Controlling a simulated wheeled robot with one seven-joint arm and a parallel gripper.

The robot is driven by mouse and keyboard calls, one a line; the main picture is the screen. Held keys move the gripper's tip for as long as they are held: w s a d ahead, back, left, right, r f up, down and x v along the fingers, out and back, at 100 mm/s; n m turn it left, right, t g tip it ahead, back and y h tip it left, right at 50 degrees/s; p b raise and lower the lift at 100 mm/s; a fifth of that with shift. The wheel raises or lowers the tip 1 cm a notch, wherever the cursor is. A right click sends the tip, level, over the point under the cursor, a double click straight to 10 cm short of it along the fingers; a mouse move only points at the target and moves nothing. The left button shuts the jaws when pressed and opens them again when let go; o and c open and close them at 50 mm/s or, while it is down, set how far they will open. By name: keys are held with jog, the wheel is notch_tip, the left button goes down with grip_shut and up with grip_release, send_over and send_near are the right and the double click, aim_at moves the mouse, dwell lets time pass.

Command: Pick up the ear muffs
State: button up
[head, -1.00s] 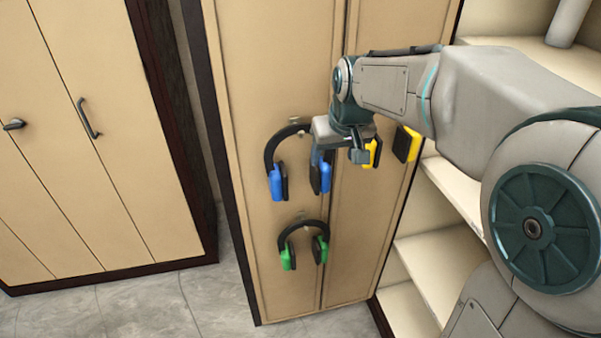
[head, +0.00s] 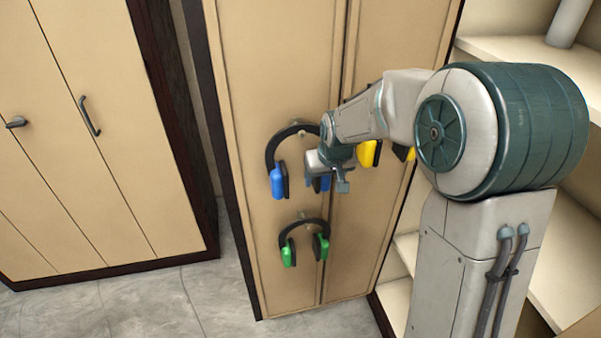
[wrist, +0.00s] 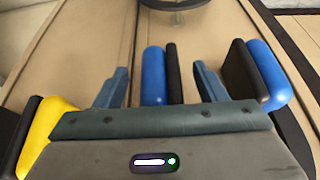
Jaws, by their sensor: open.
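Blue ear muffs (head: 277,182) with a black headband hang on the tall cabinet door. My gripper (head: 327,176) is at their right cup and partly hides it in the head view. In the wrist view, my open gripper (wrist: 160,84) has one finger on each side of that blue cup (wrist: 154,75) and its black pad, with gaps on both sides. The other blue cup (wrist: 268,75) is outside the fingers, to the right. Whether the fingertips reach past the cup is unclear.
Green ear muffs (head: 289,252) hang just below. Yellow ear muffs (head: 368,154) hang to the right, partly behind my arm; a yellow cup (wrist: 50,122) is close to my gripper's left side in the wrist view. Open shelves (head: 500,46) stand at the right.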

jog(key=shift+f, duration=0.15)
jog(key=c, duration=1.2)
jog(key=shift+w+r, duration=0.1)
jog(key=shift+r, duration=0.35)
jog(key=s+d+r+b, duration=0.2)
jog(key=s+d+r, duration=0.5)
jog(key=d+r, duration=0.2)
jog(key=shift+s+r, duration=0.25)
jog(key=shift+r, duration=0.35)
